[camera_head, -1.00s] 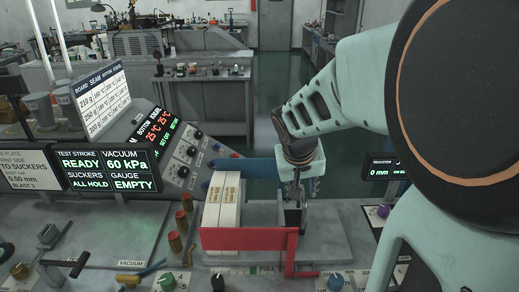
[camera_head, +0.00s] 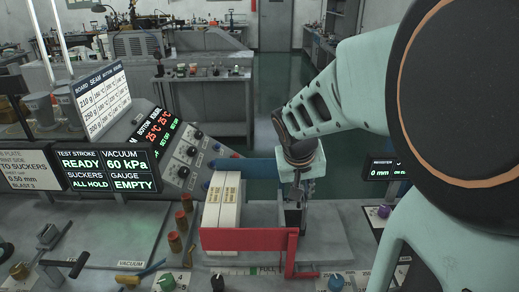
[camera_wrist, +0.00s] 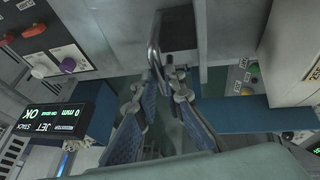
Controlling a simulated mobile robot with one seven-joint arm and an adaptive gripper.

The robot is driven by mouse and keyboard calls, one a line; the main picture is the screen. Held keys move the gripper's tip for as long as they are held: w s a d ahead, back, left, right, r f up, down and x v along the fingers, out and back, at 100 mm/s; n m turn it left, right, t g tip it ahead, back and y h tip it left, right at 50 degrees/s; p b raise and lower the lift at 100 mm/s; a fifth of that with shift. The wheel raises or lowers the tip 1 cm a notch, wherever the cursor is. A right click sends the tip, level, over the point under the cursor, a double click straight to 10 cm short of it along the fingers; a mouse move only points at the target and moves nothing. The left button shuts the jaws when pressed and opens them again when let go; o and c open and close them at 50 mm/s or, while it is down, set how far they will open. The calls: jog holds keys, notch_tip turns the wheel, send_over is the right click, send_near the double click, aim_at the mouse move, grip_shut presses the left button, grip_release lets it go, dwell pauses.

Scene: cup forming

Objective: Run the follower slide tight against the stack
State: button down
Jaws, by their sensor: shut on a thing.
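The stack (camera_head: 222,200) is white packs with printed labels, standing upright between a blue rail behind and a red rail (camera_head: 245,239) in front. The follower slide (camera_head: 293,218) looks like a small dark upright block right of the stack, with bare plate between them. The red rail partly hides its lower part. My gripper (camera_head: 293,195) points down over the slide, right of the stack. In the wrist view, my gripper (camera_wrist: 160,80) is shut on the slide's metal handle (camera_wrist: 154,45), with a dark block beside it. The exact finger contact is hard to see.
The blue rail (camera_head: 245,168) runs behind the stack and my gripper. A small register screen (camera_head: 384,169) reading 0 mm stands to the right. Coloured knobs line the front edge, and a control panel with screens (camera_head: 108,170) stands left. Bare plate (camera_head: 325,240) lies right of the slide.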

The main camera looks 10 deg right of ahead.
jog(key=w+a+b, duration=0.2)
jog(key=a+b, duration=0.3)
jog(key=a, duration=0.6)
jog(key=shift+w, duration=0.15)
jog(key=shift+a+r, duration=0.1)
jog(key=c, duration=2)
grip_release()
notch_tip(320, 180, up, 10)
jog(key=shift+f, duration=0.1)
